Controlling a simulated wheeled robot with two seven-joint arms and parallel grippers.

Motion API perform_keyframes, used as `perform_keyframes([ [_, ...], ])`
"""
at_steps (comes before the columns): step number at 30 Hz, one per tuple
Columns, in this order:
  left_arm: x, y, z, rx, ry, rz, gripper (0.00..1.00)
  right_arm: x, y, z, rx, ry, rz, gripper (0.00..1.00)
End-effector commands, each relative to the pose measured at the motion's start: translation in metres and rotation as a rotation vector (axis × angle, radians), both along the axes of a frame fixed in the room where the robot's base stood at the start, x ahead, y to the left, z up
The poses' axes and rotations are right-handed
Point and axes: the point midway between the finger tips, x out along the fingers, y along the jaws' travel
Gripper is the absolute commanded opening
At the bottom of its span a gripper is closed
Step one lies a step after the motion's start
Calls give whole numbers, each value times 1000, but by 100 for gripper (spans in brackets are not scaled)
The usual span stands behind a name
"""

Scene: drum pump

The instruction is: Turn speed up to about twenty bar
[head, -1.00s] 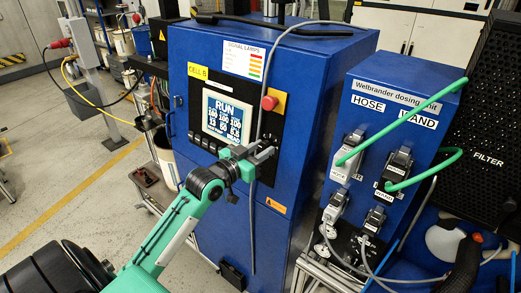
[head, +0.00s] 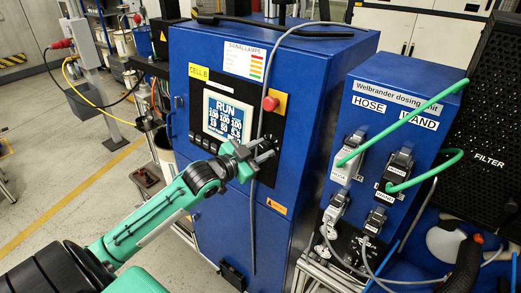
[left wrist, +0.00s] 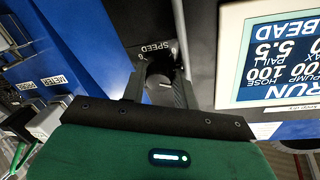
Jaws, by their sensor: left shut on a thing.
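The speed knob (left wrist: 160,88) is dark and sits below the SPEED label (left wrist: 152,47), which appears upside down in the left wrist view. My left gripper (head: 266,150) is at the control panel of the blue cabinet, shut on the knob. In the left wrist view its fingers (left wrist: 160,92) stand on both sides of the knob. The knob's pointer mark is not clear. The panel display (head: 222,117) reads RUN with rows of numbers. It also shows upside down in the left wrist view (left wrist: 285,55). My right gripper is not in view.
A red emergency stop button (head: 270,103) on a yellow plate is just above the gripper. A grey cable (head: 253,225) hangs down the cabinet front past the fingers. The dosing unit (head: 408,95) with green hoses stands to the right.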

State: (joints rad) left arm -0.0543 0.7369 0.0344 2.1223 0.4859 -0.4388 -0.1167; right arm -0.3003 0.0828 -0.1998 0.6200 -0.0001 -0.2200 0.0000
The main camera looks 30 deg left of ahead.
Motion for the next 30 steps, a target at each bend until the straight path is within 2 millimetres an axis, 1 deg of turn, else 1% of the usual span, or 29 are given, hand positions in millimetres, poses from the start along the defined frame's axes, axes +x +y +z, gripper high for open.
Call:
perform_keyframes([
  [1,0,0,0,-1,0,-1,34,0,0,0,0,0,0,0],
  [3,0,0,0,-1,-1,0,48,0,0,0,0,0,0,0],
  [4,0,0,0,-1,-1,0,51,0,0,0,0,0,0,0],
  [12,0,0,0,-1,0,0,51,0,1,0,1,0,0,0],
  [17,-8,2,-2,-1,2,0,51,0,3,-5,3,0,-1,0],
  [30,-64,15,0,0,2,0,51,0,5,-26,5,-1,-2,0],
])
